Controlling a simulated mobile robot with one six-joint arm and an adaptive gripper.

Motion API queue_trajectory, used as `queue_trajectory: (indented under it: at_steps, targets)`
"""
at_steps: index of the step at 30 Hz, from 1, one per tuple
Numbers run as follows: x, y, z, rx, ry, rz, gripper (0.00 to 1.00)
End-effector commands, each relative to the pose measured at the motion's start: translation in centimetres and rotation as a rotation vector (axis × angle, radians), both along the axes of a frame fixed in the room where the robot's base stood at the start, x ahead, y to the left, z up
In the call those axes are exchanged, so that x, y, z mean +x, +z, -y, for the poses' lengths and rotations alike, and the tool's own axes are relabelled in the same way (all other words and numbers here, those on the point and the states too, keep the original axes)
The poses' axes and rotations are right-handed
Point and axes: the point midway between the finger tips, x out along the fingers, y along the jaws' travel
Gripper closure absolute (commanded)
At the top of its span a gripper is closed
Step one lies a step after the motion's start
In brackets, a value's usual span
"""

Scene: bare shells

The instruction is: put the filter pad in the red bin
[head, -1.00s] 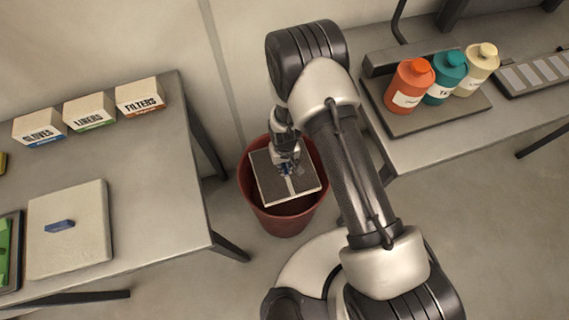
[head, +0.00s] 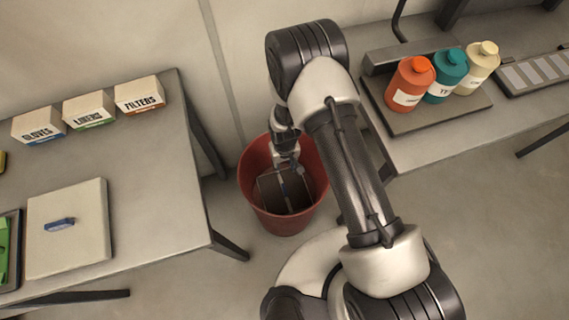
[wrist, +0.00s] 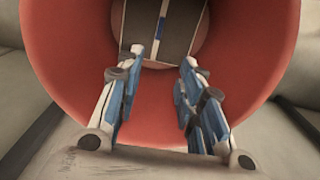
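The filter pad (head: 270,189) is a dark square with a pale rim and a blue strip across its middle. It lies down inside the red bin (head: 258,212), which stands on the floor between the two tables. The wrist view shows part of the pad (wrist: 181,32) beyond my fingertips, inside the bin's red wall (wrist: 70,60). My gripper (head: 287,163) is at the bin's mouth, above the pad. In the wrist view my gripper (wrist: 162,56) has its fingers spread, with nothing between them. I cannot tell whether the pad lies quite flat.
The left table (head: 150,210) holds boxes marked gloves (head: 38,125), liners (head: 89,110) and filters (head: 139,95), and a pale square (head: 85,190) with a blue tab. The right table (head: 430,140) carries orange, teal and cream bottles on a dark tray (head: 412,122).

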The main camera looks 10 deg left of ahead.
Motion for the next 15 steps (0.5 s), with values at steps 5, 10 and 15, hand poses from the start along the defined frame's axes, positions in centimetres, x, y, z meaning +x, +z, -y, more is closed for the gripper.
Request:
queue_trajectory:
  at_steps: [5,10,15]
  targets:
    - [0.00,0.00,0.00,0.000,0.000,0.000,0.65]
    - [0.00,0.00,0.00,0.000,0.000,0.000,0.65]
    - [0.03,0.72,-0.02,0.001,0.000,0.001,0.65]
